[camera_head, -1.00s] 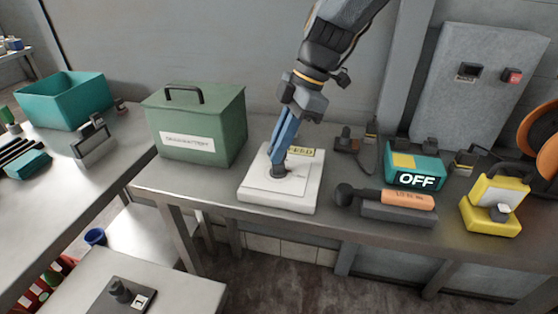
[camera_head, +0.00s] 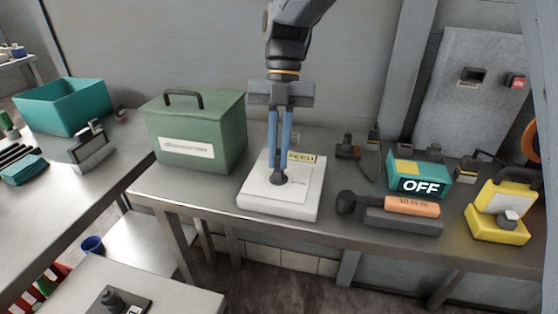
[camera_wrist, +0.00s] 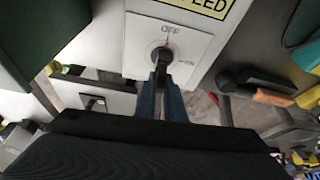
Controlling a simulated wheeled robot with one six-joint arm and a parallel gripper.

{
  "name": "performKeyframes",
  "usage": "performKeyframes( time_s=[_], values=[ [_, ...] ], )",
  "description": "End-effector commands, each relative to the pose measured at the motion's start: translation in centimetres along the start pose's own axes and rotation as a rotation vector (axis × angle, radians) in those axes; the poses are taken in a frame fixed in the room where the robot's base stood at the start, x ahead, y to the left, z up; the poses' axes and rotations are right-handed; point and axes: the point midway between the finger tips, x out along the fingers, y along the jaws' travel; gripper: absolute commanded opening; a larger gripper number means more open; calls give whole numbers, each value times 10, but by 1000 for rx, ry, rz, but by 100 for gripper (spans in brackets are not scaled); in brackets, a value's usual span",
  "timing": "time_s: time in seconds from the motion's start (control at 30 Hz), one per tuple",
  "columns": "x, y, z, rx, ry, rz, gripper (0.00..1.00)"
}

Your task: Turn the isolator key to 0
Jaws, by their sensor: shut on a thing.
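The isolator is a white box (camera_head: 256,201) on the steel bench, with a yellow label at its back edge. Its black key (camera_head: 278,178) stands up from the front plate. My gripper (camera_head: 279,170) reaches down from above with two blue fingers, shut on the key. In the wrist view the key (camera_wrist: 162,54) sits between the fingertips (camera_wrist: 162,76). The plate there reads OFF above the key and ON to its right. A small red mark at the key's top lies just under OFF. The fingers hide the key's lower part.
A green lidded box (camera_head: 195,130) stands left of the isolator. To the right are an orange-handled tool (camera_head: 412,207), a teal device reading OFF (camera_head: 420,176) and a yellow device (camera_head: 498,225). A grey panel (camera_head: 460,105) is behind. A dark plate with a knob (camera_head: 112,302) lies on the lower table.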

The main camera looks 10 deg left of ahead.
Motion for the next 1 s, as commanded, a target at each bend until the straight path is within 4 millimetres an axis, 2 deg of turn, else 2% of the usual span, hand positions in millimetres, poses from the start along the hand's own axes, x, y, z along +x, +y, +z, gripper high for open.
performKeyframes(
  time_s=[0.2, 0.23, 0.33, 0.57, 0.7, 1.0],
  values=[
    [3, -1, 0, 1, 4, -3, 0],
    [3, -1, 0, 2, 4, -3, 13],
    [3, -1, 0, 2, 3, -2, 30],
    [1, 0, 0, 2, 2, -1, 33],
    [1, 0, 0, 2, 1, 0, 55],
    [0, 0, 0, 2, 1, 1, 55]
  ],
)
